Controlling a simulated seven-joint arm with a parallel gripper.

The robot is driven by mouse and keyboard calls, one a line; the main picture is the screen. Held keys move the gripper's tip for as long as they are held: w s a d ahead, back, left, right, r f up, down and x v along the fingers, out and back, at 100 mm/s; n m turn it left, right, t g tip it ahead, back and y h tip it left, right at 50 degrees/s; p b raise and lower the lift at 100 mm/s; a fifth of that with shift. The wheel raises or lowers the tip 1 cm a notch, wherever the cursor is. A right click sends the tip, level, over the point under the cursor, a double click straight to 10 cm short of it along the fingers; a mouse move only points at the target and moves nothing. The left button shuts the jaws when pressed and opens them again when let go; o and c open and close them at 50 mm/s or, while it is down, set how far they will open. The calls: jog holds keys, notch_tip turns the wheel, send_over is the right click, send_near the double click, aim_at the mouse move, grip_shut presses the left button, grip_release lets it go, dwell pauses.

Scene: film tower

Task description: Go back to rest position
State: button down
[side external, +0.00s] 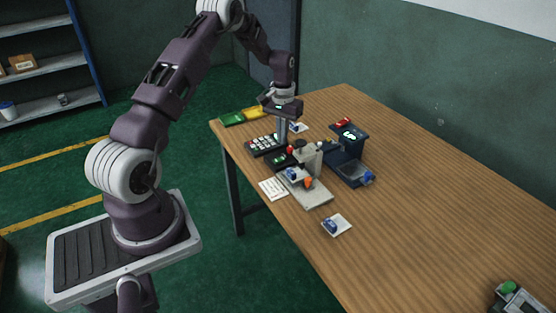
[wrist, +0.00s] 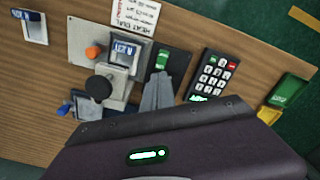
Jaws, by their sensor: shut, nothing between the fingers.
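My gripper (side external: 282,138) hangs over the far part of the wooden table, pointing down, with its fingers together and nothing between them. In the wrist view the fingers (wrist: 158,90) reach toward a small dark panel with a green switch (wrist: 162,58); I cannot tell whether they touch it. The black keypad (wrist: 215,77) lies to the right of the fingers in the wrist view and also shows in the side view (side external: 264,146). A grey unit with a black knob (wrist: 99,88) stands to their left, beside an orange knob (wrist: 94,52).
A dark box with a lit display (side external: 350,133) stands right of my gripper. Green (side external: 232,119) and yellow (side external: 254,112) trays sit at the table's left edge. A white card with a blue part (side external: 336,225) lies nearer. The table's right side (side external: 440,200) is mostly clear.

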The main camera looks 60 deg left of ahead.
jog(key=shift+r, duration=0.4)
jog(key=s+d+r+m+t, duration=0.1)
jog(key=s+d+r, duration=0.2)
jog(key=d+r, duration=0.65)
jog(key=s+d+r+m+t, duration=0.1)
jog(key=s+d+r+m, duration=0.15)
jog(key=d+r, duration=0.7)
jog(key=s+d+r+t, duration=0.1)
jog(key=s+d+r, duration=0.1)
jog(key=s, duration=0.5)
jog(key=s+d+r+m+t, duration=0.1)
jog(key=s+d, duration=0.3)
jog(key=s, duration=0.4)
jog(key=s+d+r+m+t, duration=0.1)
jog(key=s+d+r, duration=0.2)
jog(key=s, duration=0.4)
jog(key=shift+s+r+t, duration=0.15)
jog(key=shift+r+t, duration=0.15)
jog(key=shift+r, duration=0.1)
jog(key=shift+d+m, duration=0.1)
jog(key=shift+m, duration=0.15)
